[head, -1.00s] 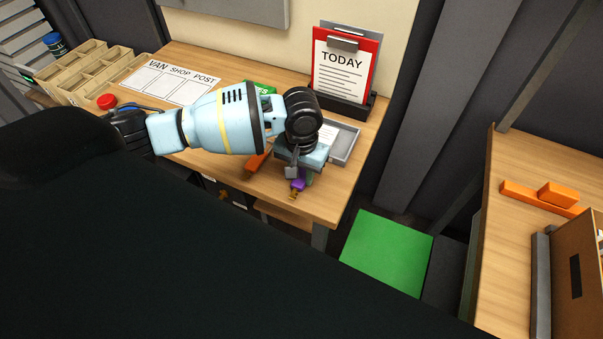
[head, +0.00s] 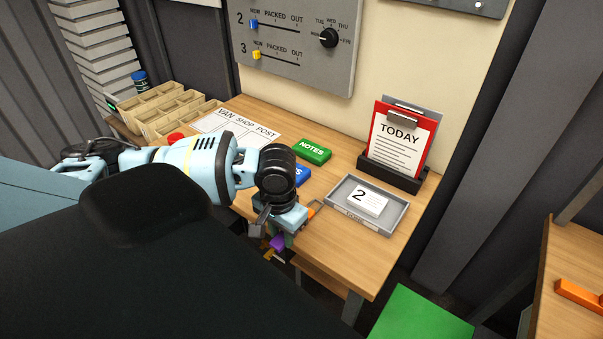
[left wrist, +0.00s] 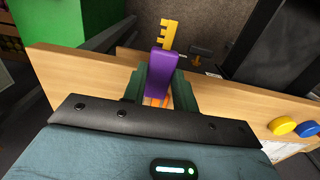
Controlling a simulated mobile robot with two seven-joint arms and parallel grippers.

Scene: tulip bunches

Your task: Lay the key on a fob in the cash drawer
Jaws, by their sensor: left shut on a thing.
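My left gripper (head: 280,228) is shut on the purple fob (head: 277,242) at the desk's front edge. The brass key (head: 273,256) hangs from the fob, pointing down and away from the fingers. In the left wrist view the purple fob (left wrist: 162,75) sits between the dark green fingers, and the yellow toothed key (left wrist: 168,36) sticks out beyond them, past the wooden edge. The cash drawer cannot be made out clearly; my arm covers much of the space under the desk front. My right gripper is not in view.
On the desk are a grey tray (head: 400,220) with a card marked 2, a green NOTES block (head: 312,151), a blue block (head: 296,174) and a TODAY clipboard (head: 398,145). An orange item (head: 314,208) lies beside my gripper. A green surface (head: 420,318) is at lower right.

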